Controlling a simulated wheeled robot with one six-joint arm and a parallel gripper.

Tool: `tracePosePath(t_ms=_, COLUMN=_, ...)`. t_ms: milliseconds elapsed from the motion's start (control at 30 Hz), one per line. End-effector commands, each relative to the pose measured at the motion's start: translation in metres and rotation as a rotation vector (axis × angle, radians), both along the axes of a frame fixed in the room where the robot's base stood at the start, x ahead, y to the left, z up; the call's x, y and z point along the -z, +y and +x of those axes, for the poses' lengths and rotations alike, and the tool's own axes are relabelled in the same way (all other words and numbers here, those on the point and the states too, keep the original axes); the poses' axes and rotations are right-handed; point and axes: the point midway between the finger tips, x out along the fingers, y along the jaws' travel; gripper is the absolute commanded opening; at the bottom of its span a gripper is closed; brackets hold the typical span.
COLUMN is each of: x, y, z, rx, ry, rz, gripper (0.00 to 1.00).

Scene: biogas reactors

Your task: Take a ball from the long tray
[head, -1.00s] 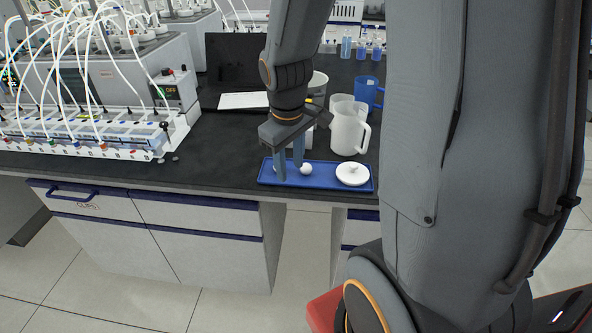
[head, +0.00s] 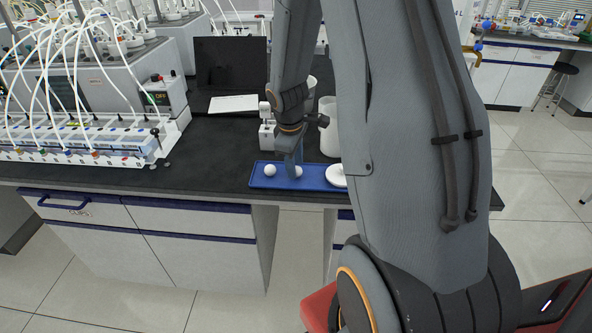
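The long blue tray (head: 256,181) lies on the dark bench top near its front edge. One white ball (head: 270,171) sits in its left part, clear of my gripper. A second white ball (head: 299,171) is at my fingertips, partly hidden by a finger. My gripper (head: 293,171) points down into the tray, seen nearly edge-on, so the gap between its fingers does not show. I cannot tell whether it grips the second ball. A white lid (head: 336,175) lies at the tray's right end, partly hidden by my arm.
A white jug (head: 327,135) stands behind the tray, partly covered by my arm. A small white device (head: 267,128) and an open laptop (head: 232,75) stand further back. The reactor rack (head: 80,140) with tubes fills the left. Bench left of the tray is clear.

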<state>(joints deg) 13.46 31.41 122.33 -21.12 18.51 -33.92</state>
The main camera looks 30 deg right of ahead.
Motion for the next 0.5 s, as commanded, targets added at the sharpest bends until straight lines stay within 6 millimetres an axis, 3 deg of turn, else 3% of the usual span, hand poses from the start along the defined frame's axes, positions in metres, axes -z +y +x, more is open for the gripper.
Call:
tracePosePath(t_ms=133, x=0.0119, y=-0.0016, z=0.0009, rx=0.0, ry=0.001, rz=0.001, gripper=0.38)
tracePosePath(t_ms=400, x=0.0143, y=-0.0021, z=0.0015, rx=0.001, ry=0.0, rz=0.0, gripper=0.38)
tracePosePath(t_ms=500, x=0.0142, y=-0.002, z=0.0016, rx=0.001, ry=0.0, rz=0.0, gripper=0.24)
